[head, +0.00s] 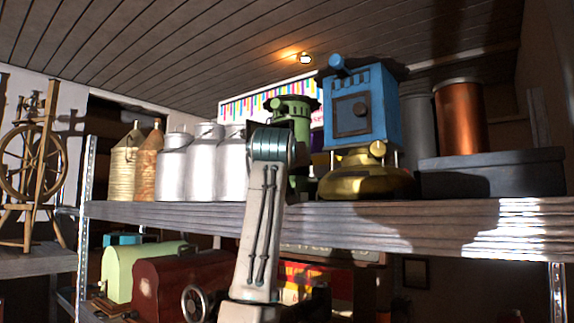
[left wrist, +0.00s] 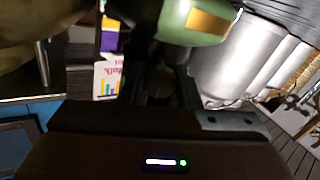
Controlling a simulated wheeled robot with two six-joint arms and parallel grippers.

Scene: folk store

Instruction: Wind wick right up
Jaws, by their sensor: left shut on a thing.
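A green stove (head: 291,122) stands on the shelf, partly hidden behind my left arm. The left wrist view, seen roughly upside down, shows its rounded green base (left wrist: 178,20) with a gold label. My left gripper (left wrist: 160,82) is right at this base, its jaws shut on a small dark part, seemingly the wick knob; the dim picture hides its shape. In the head view my wrist hides the fingertips. A blue stove (head: 366,105) on a brass base with a brass knob (head: 377,149) stands to the right. My right gripper is out of view.
The wooden shelf (head: 440,214) carries white milk cans (head: 203,165) and wicker-covered bottles (head: 126,158) at left. A copper cylinder (head: 459,118) and a dark box (head: 492,173) stand at right. The brass base (left wrist: 25,35) is close beside my left gripper.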

